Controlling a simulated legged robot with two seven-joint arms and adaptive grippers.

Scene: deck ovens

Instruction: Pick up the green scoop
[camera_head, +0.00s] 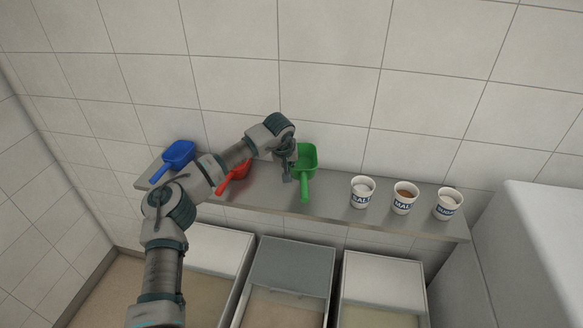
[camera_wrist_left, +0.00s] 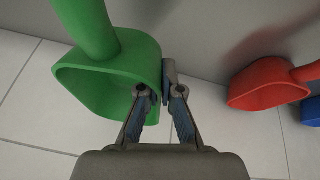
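The green scoop (camera_head: 306,160) lies on the shelf behind the arm in the head view, its handle pointing to the front. In the left wrist view the green scoop (camera_wrist_left: 110,75) fills the upper left, its open mouth facing the camera. My left gripper (camera_head: 287,174) is at the scoop's left side. In the wrist view the left gripper (camera_wrist_left: 159,80) has its fingers close together with the scoop's side wall between them; one fingertip is hidden by the scoop. The fingers look shut on that wall. My right gripper is not in view.
A red scoop (camera_head: 235,175) and a blue scoop (camera_head: 179,152) lie to the left on the shelf (camera_head: 330,203). Three labelled cups, the nearest one (camera_head: 361,192), stand to the right. A tiled wall is behind; bins (camera_head: 290,262) stand below. Bare shelf lies between scoop and cups.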

